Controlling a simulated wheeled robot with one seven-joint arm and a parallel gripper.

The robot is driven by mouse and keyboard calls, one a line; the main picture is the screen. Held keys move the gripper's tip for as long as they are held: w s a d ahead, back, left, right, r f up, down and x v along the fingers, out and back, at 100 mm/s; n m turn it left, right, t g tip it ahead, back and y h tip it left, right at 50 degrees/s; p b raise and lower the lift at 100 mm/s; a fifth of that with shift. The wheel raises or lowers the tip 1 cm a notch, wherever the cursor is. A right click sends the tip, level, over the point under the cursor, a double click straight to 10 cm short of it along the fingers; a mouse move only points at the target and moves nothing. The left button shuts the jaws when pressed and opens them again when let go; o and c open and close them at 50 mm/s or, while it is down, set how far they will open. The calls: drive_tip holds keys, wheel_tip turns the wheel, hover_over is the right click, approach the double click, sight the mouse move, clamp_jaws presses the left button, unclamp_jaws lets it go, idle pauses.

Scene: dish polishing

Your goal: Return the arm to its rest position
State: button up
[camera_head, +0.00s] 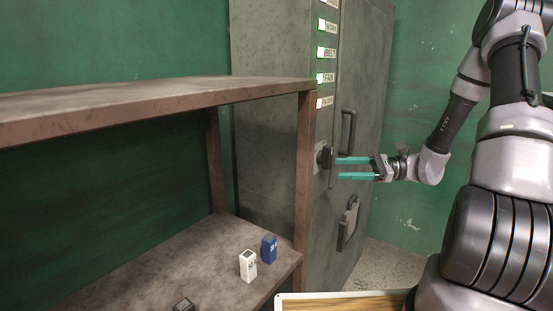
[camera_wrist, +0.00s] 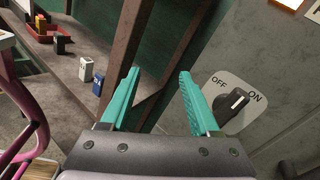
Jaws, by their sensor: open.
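My gripper (camera_head: 355,168) has teal fingers that are open and apart, with nothing between them. In the head view it is stretched out to the left toward the grey cabinet (camera_head: 275,130). In the wrist view my gripper (camera_wrist: 158,100) also shows empty. A black rotary knob (camera_head: 326,157) on the cabinet is just beyond the fingertips. In the wrist view the knob (camera_wrist: 232,106) is right of the right finger, on a plate marked OFF and ON. Its white mark points up toward ON. Contact with the knob is not visible.
A rusty shelf (camera_head: 150,102) stands left of the cabinet. A white box (camera_head: 248,265) and a blue box (camera_head: 268,249) sit on its lower board. A red tray (camera_wrist: 45,32) is farther along. The cabinet has a handle (camera_head: 348,132). A wood-topped surface (camera_head: 345,302) is below.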

drive_tip(key=s+d+r+n+t+h, duration=0.2)
drive_tip(key=s+r+n+h, duration=0.3)
drive_tip(key=r, duration=0.5)
drive_tip(key=s+d+r+n+t+h, duration=0.2)
drive_tip(key=s+r+n+h, duration=0.4)
drive_tip(key=s+r+h, duration=0.4)
drive_tip(key=shift+s+d+r+t+h, duration=0.15)
drive_tip(key=shift+s+r+t+h, duration=0.15)
drive_tip(key=shift+s+r+t, duration=0.7)
drive_tip(key=shift+s+f, duration=0.25)
drive_tip(key=shift+f, duration=0.1)
